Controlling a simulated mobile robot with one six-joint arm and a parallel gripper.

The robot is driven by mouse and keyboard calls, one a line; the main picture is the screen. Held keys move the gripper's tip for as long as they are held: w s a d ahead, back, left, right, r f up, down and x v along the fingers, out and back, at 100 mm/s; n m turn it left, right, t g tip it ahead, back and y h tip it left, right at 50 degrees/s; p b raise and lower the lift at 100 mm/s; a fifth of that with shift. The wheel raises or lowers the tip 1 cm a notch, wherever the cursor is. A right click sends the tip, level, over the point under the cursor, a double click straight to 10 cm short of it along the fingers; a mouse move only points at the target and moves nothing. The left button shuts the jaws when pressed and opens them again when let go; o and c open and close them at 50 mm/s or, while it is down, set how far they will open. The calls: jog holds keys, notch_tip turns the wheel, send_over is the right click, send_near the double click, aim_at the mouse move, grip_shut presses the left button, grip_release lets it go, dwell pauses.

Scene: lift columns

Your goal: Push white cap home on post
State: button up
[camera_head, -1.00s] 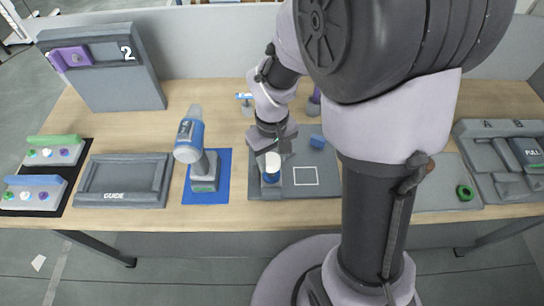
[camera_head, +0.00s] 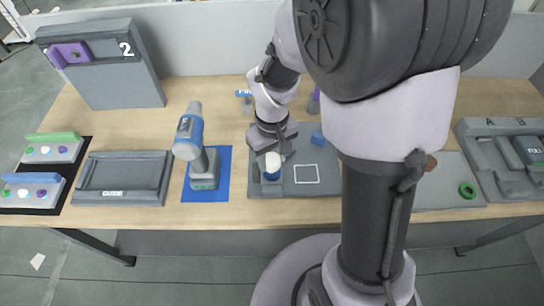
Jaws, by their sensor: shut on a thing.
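The white cap (camera_head: 272,160) is at the blue post (camera_head: 271,176), at the left side of a dark grey board (camera_head: 318,184). The cap is in line above the blue, and I cannot tell how far down it sits. My gripper (camera_head: 272,163) points down at the cap from behind and is shut on it. The wrist hides the far side of the cap. The blue of the post shows below the cap.
A blue and grey drill (camera_head: 200,160) stands on a blue mat (camera_head: 222,184) to the left. A guide tray (camera_head: 124,178) lies further left.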

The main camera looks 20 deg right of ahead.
jog(key=shift+f, duration=0.3)
jog(key=shift+f, duration=0.1)
jog(key=shift+f+b, duration=0.35)
jog(key=shift+b, duration=0.2)
jog(key=shift+s+f, duration=0.1)
jog(key=shift+f, duration=0.1)
dwell(1.1)
jog(key=o, duration=1.4)
jog(key=shift+o, duration=0.2)
jog(key=o, duration=0.5)
jog(key=shift+r, duration=0.15)
